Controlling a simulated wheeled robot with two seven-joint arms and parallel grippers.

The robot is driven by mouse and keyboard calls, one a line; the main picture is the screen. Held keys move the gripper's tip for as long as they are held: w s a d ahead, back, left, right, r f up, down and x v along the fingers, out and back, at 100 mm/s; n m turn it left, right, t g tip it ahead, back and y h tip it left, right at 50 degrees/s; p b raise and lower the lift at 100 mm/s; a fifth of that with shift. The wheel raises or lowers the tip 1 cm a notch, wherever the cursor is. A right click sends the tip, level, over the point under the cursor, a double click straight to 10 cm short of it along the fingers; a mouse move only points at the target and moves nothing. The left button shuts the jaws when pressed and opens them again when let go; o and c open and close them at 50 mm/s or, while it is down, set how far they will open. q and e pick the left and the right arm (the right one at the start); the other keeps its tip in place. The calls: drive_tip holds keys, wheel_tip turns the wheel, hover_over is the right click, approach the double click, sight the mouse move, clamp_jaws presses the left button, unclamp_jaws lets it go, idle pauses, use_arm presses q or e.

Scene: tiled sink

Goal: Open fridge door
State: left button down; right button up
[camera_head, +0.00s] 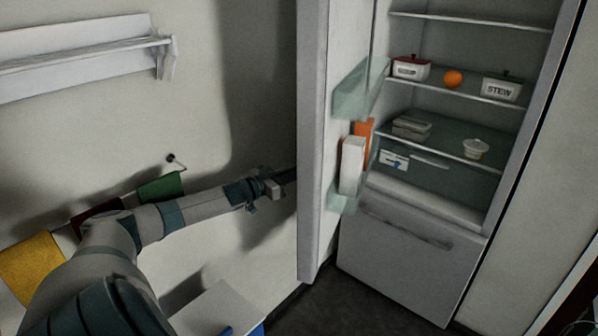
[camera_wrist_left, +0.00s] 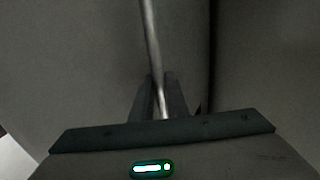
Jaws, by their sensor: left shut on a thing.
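The fridge door (camera_head: 311,150) stands wide open, swung out to the left, with its edge and inner side facing me. My left arm reaches in from the left, and my left gripper (camera_head: 287,176) is at the door's outer side, its tips partly hidden behind the door edge. In the left wrist view, the fingers (camera_wrist_left: 158,100) are shut on the thin metal door handle (camera_wrist_left: 151,35). The handle is out of sight in the head view. The fridge interior (camera_head: 450,125) is exposed. My right gripper is not in view.
Fridge shelves hold a red-lidded box (camera_head: 410,68), an orange (camera_head: 453,79) and a stew pot (camera_head: 501,89). A white carton (camera_head: 351,165) sits in the door rack. A closed drawer (camera_head: 410,245) is below. A wall shelf (camera_head: 80,58) and hanging towels (camera_head: 160,187) are at left.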

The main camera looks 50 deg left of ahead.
sight(330, 148)
use_arm(q)
drive_tip(key=c, duration=1.7)
unclamp_jaws()
drive_tip(key=shift+w+r, duration=0.2)
drive_tip(key=shift+r, duration=0.15)
drive_tip(key=shift+w+f, duration=0.1)
drive_tip(key=shift+f, duration=0.15)
drive_tip(key=shift+r, duration=0.1)
drive_tip(key=d+r+p, duration=0.3)
drive_tip(key=p, duration=0.1)
drive_tip(key=w+d+r+p, duration=0.1)
drive_tip(key=d+r+p, duration=0.3)
drive_tip(key=p, duration=0.1)
drive_tip(key=w+d+r+p, duration=0.1)
drive_tip(key=d+r+p, duration=0.2)
drive_tip(key=p, duration=0.2)
drive_tip(key=shift+w+d+r, duration=0.15)
drive_tip(key=shift+r, duration=0.1)
drive_tip(key=shift+w+d+r+p, duration=0.15)
drive_tip(key=shift+d+p, duration=0.3)
drive_tip(key=shift+d, duration=0.15)
drive_tip(key=shift+a, duration=0.1)
